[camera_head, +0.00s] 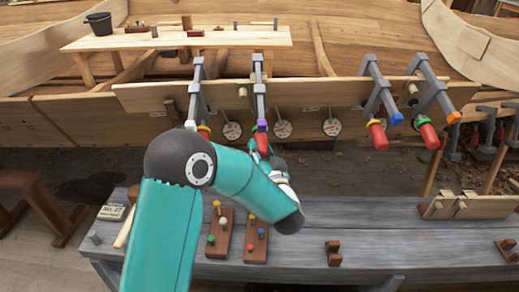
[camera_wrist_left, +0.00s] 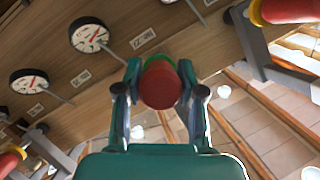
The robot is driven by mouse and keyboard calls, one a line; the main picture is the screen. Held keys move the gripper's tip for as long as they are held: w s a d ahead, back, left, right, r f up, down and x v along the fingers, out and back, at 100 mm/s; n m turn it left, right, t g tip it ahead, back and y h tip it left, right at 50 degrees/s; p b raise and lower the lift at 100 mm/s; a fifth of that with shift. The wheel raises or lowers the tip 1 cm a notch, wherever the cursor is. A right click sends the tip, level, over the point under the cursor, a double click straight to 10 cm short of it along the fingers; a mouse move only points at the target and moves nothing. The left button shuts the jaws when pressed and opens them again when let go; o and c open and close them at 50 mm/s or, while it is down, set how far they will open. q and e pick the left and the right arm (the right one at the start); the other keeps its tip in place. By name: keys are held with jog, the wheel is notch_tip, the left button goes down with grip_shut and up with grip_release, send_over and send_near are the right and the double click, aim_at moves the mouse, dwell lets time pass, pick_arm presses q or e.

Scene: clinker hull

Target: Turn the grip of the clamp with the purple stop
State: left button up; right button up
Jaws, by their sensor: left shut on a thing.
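The clamp with the purple stop (camera_head: 262,125) hangs on the hull plank near the middle of the head view. Its red grip (camera_head: 262,144) shows just below the stop. My left gripper (camera_head: 266,155) reaches it from below, partly hidden behind my own teal arm. In the left wrist view the gripper (camera_wrist_left: 160,88) has one finger on each side of the round red grip (camera_wrist_left: 161,84), shut on it. A green ring shows behind the grip there; the purple stop cannot be made out in that view.
Clamps with a blue stop (camera_head: 397,119) and an orange stop (camera_head: 455,117) hang to the right. Dial gauges (camera_head: 282,129) sit along the plank. A grey bench (camera_head: 300,245) with small pegged blocks (camera_head: 219,232) stands in front.

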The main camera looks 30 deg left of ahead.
pick_arm(q)
jog(key=o, duration=1.1)
jog(key=shift+o, duration=0.2)
jog(key=v, duration=1.2)
jog(key=shift+f, duration=0.1)
